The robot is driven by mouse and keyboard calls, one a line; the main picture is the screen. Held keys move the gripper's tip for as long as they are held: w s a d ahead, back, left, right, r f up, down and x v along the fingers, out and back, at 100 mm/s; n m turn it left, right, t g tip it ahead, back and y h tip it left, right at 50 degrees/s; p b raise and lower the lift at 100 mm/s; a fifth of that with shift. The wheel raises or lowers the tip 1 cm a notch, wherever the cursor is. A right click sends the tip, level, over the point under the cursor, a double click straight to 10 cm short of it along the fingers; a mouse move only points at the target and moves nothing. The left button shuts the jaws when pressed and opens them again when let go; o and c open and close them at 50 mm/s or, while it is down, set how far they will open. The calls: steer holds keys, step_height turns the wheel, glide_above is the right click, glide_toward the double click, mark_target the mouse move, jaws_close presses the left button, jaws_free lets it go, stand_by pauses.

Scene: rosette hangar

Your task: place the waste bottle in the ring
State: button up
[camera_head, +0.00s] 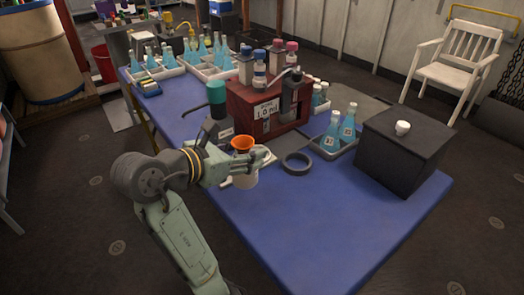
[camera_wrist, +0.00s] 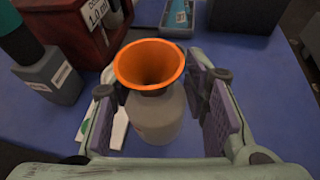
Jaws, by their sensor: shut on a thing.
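The waste bottle is a grey bottle (camera_wrist: 158,118) with an orange funnel (camera_wrist: 150,64) in its mouth. It also shows in the head view, as an orange funnel (camera_head: 242,143) above a pale body (camera_head: 245,179). My gripper (camera_head: 254,158) is shut on the bottle, with one finger pad on each side of it in the wrist view. The bottle looks upright; whether its base touches the table is unclear. The ring (camera_head: 297,164) is dark and lies flat on the blue table, just right of my gripper and apart from the bottle. I cannot make out the ring in the wrist view.
A dark red rack (camera_head: 266,105) with bottles stands behind the ring. A green-capped grey bottle (camera_head: 217,101) is at its left. A tray of blue flasks (camera_head: 341,138) and a black box (camera_head: 404,150) with a white cup stand right. The blue table front (camera_head: 325,225) is clear.

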steer(key=w+d+f, duration=0.1)
steer(key=w, duration=0.4)
steer(key=w+f, duration=0.2)
steer(key=w, duration=0.3)
steer(key=w+d+f, duration=0.1)
steer(key=w+f, duration=0.1)
steer(key=w, duration=0.3)
steer(key=shift+d+p, duration=0.35)
steer(key=shift+p, duration=0.05)
steer(key=o, duration=1)
steer(key=shift+f, duration=0.1)
steer(key=shift+o, duration=0.2)
steer(key=v, duration=1.2)
